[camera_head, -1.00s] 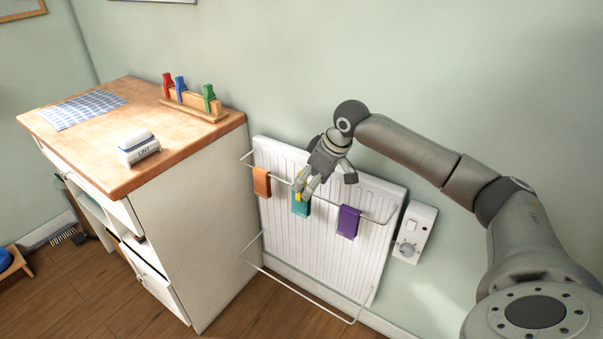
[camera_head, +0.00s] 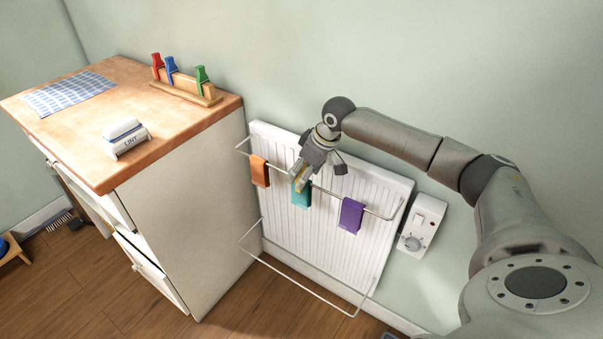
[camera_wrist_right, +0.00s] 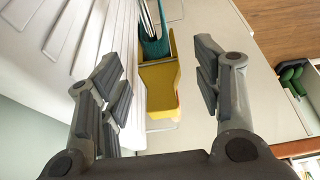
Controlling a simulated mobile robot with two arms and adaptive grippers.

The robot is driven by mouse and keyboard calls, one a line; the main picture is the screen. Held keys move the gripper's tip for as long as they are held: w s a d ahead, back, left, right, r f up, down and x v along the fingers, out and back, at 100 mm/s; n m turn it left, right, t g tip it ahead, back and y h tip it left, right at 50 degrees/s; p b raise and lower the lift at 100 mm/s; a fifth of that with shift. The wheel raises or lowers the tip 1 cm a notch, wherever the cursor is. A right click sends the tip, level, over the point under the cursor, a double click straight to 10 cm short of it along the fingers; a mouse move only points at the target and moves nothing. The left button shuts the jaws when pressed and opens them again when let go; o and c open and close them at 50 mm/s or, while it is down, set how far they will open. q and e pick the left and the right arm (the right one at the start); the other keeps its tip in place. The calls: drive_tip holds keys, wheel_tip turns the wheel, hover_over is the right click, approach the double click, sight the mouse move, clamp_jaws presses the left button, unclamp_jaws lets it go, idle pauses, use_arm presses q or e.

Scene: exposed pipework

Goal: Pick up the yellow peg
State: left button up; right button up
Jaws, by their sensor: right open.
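The yellow peg (camera_wrist_right: 160,88) sits at the end of the teal cloth (camera_wrist_right: 154,40) in the right wrist view, between my right gripper's spread fingers. My right gripper (camera_wrist_right: 163,72) is open, with a gap to the peg on both sides. In the head view my right gripper (camera_head: 304,182) is at the teal cloth (camera_head: 301,195) on the radiator's rail, and only a little yellow of the peg (camera_head: 300,184) shows, the rest hidden by the fingers. My left gripper is not in view.
An orange cloth (camera_head: 260,171) and a purple cloth (camera_head: 351,215) hang on the same rail of the white radiator (camera_head: 285,232). A cabinet (camera_head: 190,215) stands close on the left, holding a wooden rack (camera_head: 187,93) with red, blue and green pegs. A wall switch (camera_head: 423,225) is to the right.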

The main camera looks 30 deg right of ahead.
drive_tip(key=shift+x, duration=1.2)
drive_tip(key=shift+c, duration=1.1)
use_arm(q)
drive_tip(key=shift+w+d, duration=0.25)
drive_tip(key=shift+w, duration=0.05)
use_arm(e)
drive_tip(key=c, duration=0.6)
